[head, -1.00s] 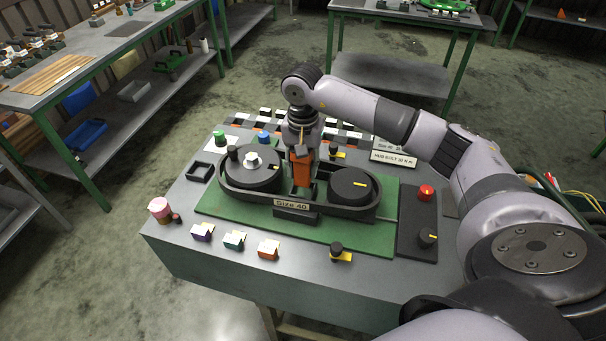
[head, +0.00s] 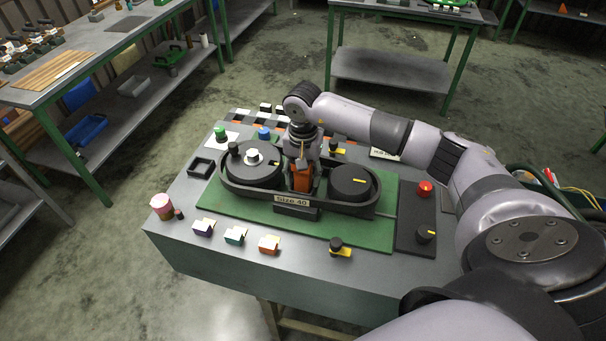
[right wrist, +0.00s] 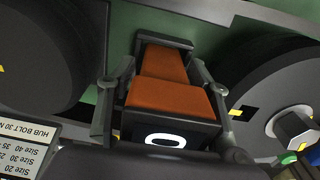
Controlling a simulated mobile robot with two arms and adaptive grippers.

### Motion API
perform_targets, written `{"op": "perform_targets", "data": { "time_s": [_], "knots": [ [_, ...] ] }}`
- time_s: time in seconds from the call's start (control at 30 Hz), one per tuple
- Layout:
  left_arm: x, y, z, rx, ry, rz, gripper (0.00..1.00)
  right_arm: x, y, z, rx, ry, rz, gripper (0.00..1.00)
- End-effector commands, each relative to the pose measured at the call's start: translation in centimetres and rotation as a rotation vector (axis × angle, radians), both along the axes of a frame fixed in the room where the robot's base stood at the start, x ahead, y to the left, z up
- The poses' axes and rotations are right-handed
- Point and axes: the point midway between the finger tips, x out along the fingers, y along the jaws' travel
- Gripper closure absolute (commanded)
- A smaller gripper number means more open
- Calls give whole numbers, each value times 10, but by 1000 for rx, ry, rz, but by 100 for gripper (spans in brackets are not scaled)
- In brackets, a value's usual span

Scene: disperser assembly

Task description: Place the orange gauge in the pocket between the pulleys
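The orange gauge (head: 301,180) stands between the left pulley (head: 253,168) and the right pulley (head: 349,183) on the black housing (head: 330,205) marked "Size 40". My right gripper (head: 302,164) is above it, pointing down. In the right wrist view, the orange gauge (right wrist: 165,98) lies between the two fingers of my right gripper (right wrist: 165,78), which close on its sides. The dark pocket wall (right wrist: 165,42) shows beyond the gauge's far end. The gauge's lower end appears at or in the pocket; its depth cannot be told. My left gripper is not in view.
A control box with a red button (head: 425,188) stands at the right. Small purple, teal and orange blocks (head: 269,244) line the table's front. A black square tray (head: 201,166) is at the left. A black and yellow knob (head: 339,247) sits at the front.

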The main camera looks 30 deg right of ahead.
Motion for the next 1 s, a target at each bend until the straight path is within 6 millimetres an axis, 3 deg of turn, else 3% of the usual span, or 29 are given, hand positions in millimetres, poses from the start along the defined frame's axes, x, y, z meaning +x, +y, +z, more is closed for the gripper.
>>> {"op": "perform_targets", "data": {
  "time_s": [0.47,1.0],
  "knots": [
    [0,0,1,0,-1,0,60,0,0,5,0,-1,0,47],
    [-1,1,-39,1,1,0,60,1,0,107,0,-4,-1,47]
  ]
}}
